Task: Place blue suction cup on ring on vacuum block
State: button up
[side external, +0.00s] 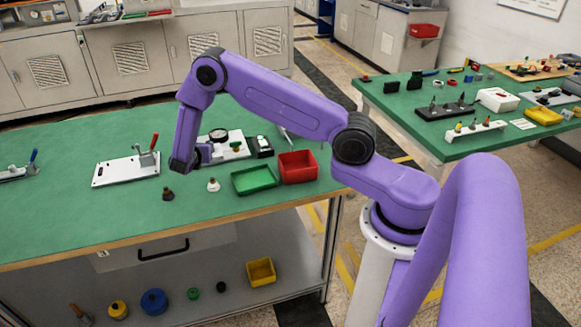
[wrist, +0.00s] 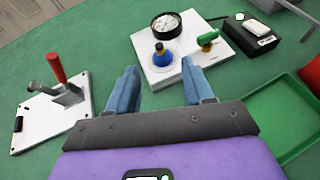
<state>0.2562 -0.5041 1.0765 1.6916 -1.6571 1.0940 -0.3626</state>
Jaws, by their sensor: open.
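The vacuum block (wrist: 150,78) is a white plate on the green bench, and it also shows in the side view (side external: 237,153). It carries a black-rimmed round dial (wrist: 166,23) and a green-handled valve (wrist: 207,40). The blue suction cup (wrist: 161,60), with a brass-coloured top, stands upright on the block's near part, left of the valve. I cannot make out a ring under it. My gripper (wrist: 158,67) is open, its blue fingers apart on either side of the cup in the picture, with no visible contact. In the side view my gripper (side external: 205,152) hides the cup.
A toggle clamp on a white plate (wrist: 28,126) stands left. A black box (wrist: 250,36) stands right of the block. A green tray (side external: 254,180) and red bin (side external: 297,167) stand right. A dark cup (side external: 167,194) and white cup (side external: 213,186) stand in front.

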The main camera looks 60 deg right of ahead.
jog(key=s+a+r+m+g+y, duration=0.1)
jog(key=s+a+r+m+y, duration=0.15)
jog(key=s+a+r, duration=0.45)
jog(key=s+a+r+m+g+y, duration=0.1)
jog(key=s+a+r+m+y, duration=0.2)
jog(key=s, duration=0.6)
jog(key=s+a+r+m+g+y, duration=0.1)
jog(key=s+r+y, duration=0.1)
jog(key=s, duration=0.7)
jog(key=s+a+r+m+g+y, duration=0.1)
jog(key=s+a+m+y, duration=0.1)
jog(key=s, duration=0.7)
jog(key=s+a+r+m+g+y, duration=0.2)
jog(key=s, duration=0.7)
jog(key=shift+s+r, duration=0.25)
jog(key=shift+r, duration=0.1)
jog(key=shift+y, duration=0.25)
